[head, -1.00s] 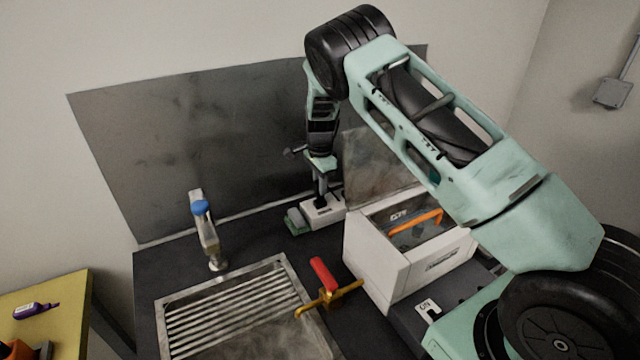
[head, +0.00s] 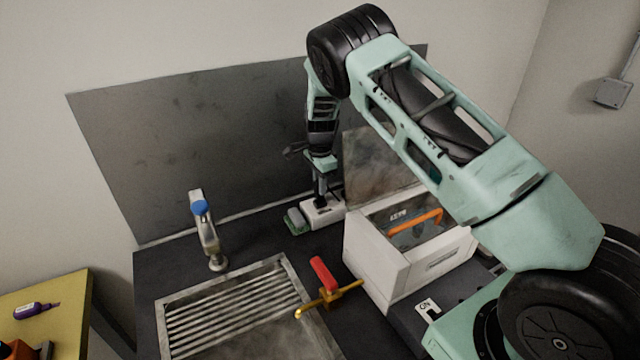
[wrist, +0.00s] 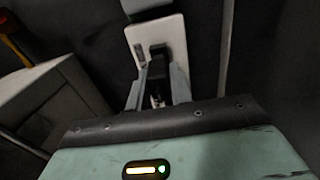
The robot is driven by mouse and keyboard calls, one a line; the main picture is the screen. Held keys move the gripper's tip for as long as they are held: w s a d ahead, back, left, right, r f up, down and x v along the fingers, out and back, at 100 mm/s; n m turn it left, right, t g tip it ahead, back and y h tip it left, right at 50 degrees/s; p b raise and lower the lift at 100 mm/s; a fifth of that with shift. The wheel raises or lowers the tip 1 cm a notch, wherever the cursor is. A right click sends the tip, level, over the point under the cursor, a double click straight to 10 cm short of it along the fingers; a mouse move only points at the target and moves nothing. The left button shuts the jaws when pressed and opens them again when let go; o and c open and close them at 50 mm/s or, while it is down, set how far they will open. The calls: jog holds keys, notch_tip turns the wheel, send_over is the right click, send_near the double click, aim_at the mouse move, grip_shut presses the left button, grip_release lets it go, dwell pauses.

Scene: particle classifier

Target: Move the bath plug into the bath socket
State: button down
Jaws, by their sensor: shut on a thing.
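The bath plug is a small black block (wrist: 158,54) between my fingertips. In the head view it is a dark shape (head: 321,201) just under my gripper. My gripper (head: 321,188) points down and is shut on the plug; both grey fingers also show in the wrist view (wrist: 159,78). The bath socket appears to be the white rectangular block (head: 332,214) at the back of the counter; its white face (wrist: 174,32) lies directly beyond the plug. The plug overlaps the socket face in both views. I cannot tell whether its pins are inserted.
A white open-topped bath box (head: 378,264) with an orange handle (head: 418,222) stands right of the socket. A green block (head: 297,221) touches the socket's left side. A faucet (head: 208,235), a grated sink (head: 225,310) and a red-handled brass valve (head: 325,280) lie to the left and front.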

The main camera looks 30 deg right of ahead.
jog(key=shift+f+b, duration=0.9)
jog(key=shift+f, duration=0.6)
jog(key=c, duration=1.2)
grip_release()
jog(key=shift+o, duration=0.2)
notch_tip(320, 180, up, 17)
jog(key=b, duration=0.3)
jog(key=shift+r, duration=0.2)
